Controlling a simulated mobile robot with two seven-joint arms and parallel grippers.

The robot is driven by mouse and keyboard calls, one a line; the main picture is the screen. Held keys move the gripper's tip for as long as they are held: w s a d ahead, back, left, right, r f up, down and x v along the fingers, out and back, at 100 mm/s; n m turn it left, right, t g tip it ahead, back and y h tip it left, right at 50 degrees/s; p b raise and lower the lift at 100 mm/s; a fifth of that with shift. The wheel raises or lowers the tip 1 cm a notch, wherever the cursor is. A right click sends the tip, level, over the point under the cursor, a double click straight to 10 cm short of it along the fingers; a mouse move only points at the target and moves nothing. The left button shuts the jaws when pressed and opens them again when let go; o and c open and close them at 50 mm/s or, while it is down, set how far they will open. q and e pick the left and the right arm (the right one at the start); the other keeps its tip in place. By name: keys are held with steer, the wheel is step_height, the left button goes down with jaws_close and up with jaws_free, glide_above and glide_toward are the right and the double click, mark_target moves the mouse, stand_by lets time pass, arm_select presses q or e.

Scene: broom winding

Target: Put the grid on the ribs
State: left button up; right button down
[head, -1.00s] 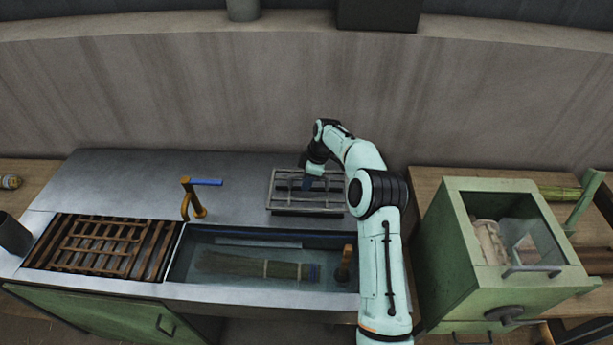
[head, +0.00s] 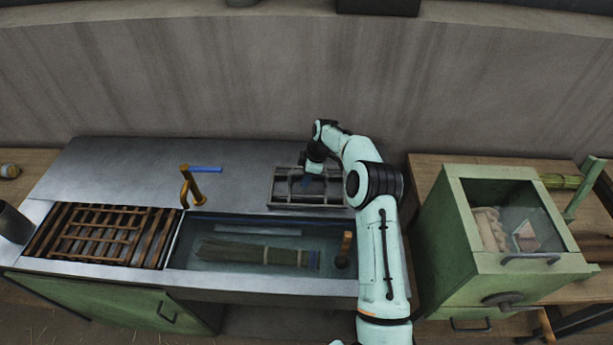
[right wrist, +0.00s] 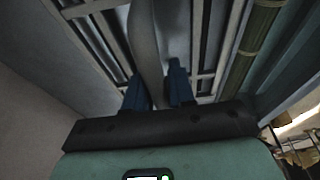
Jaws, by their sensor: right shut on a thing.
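A grey barred metal grid (head: 283,190) lies level at the back of the steel counter, behind the basin. My right gripper (head: 311,177) reaches down over its middle. In the right wrist view the blue fingertips (right wrist: 160,92) are shut on a smooth grey bar (right wrist: 147,40), with pale grid bars (right wrist: 206,45) behind it. Whether that bar belongs to the grid, I cannot tell. My left gripper is not in view.
The water-filled basin (head: 205,225) holds a bundle of bristles (head: 250,254). An orange tap (head: 187,185) with a blue lever stands behind it. A green glass-topped cabinet (head: 450,255) stands at the right. The steel counter at back left is clear.

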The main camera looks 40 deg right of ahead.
steer(key=shift+r, duration=0.1)
steer(key=c, duration=0.9)
jaws_free()
steer(key=v, duration=0.6)
steer(key=a+v, duration=0.1)
steer(key=v, duration=0.6)
steer(key=w+v, duration=0.1)
steer(key=v, duration=0.6)
steer(key=shift+a+r, duration=0.25)
steer(key=shift+r, duration=0.05)
steer(key=shift+f, duration=0.1)
